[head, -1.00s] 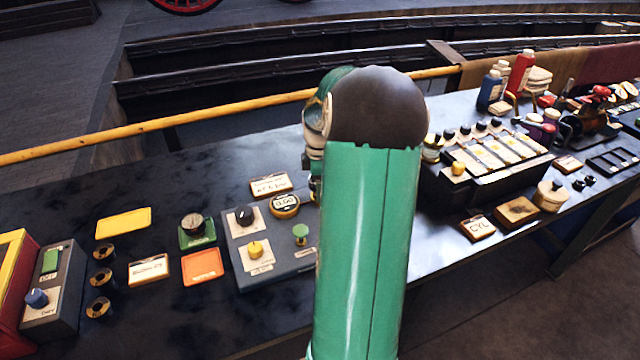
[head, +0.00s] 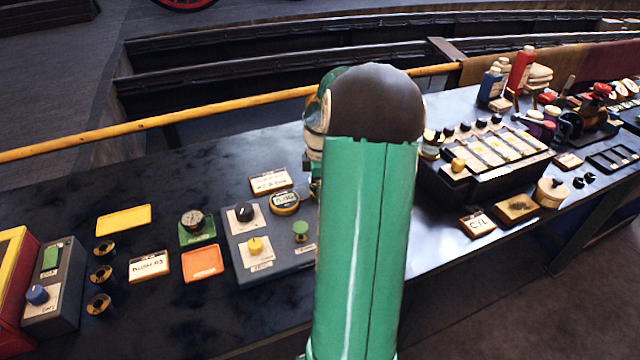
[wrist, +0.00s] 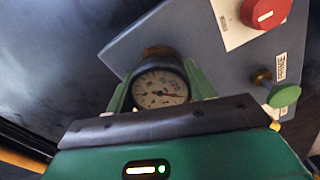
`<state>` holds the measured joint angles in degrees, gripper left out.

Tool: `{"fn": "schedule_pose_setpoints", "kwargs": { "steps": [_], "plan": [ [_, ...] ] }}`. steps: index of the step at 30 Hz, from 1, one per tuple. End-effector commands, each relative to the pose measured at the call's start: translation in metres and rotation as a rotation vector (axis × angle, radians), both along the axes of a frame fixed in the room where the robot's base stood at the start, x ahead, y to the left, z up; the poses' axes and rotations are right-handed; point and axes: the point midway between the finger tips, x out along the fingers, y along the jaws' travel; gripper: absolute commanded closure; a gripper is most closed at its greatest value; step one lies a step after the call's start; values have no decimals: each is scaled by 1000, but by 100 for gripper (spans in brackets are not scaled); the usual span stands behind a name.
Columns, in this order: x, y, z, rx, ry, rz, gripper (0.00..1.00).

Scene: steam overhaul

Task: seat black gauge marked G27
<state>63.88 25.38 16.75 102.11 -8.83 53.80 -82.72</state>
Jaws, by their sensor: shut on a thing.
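In the wrist view a round black-rimmed gauge (wrist: 160,90) with a white dial and dark needle sits between the two green fingers of my gripper (wrist: 158,80). The gripper is shut on it. I cannot read a G27 mark on it. The gauge is over the edge of a grey panel (wrist: 185,38), with a brass-coloured part (wrist: 157,52) just behind it; I cannot tell whether they touch. In the head view my arm hides the gripper and held gauge. Another dark round gauge (head: 193,221) stands on a green tile at the left.
The grey panel in the wrist view carries a red knob (wrist: 266,12) and a green knob (wrist: 284,96).

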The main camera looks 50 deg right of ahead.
Motion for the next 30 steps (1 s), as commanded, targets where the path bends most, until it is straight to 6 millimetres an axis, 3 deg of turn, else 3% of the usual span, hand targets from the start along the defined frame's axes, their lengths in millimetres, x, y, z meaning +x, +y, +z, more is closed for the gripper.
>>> {"fn": "schedule_pose_setpoints", "kwargs": {
  "steps": [20,21,24,30],
  "plan": [
    [0,0,-4,0,0,0,74],
    [0,0,-4,0,0,0,41],
    [0,0,-4,0,0,0,21],
    [0,0,-4,0,0,0,21]
  ]
}}
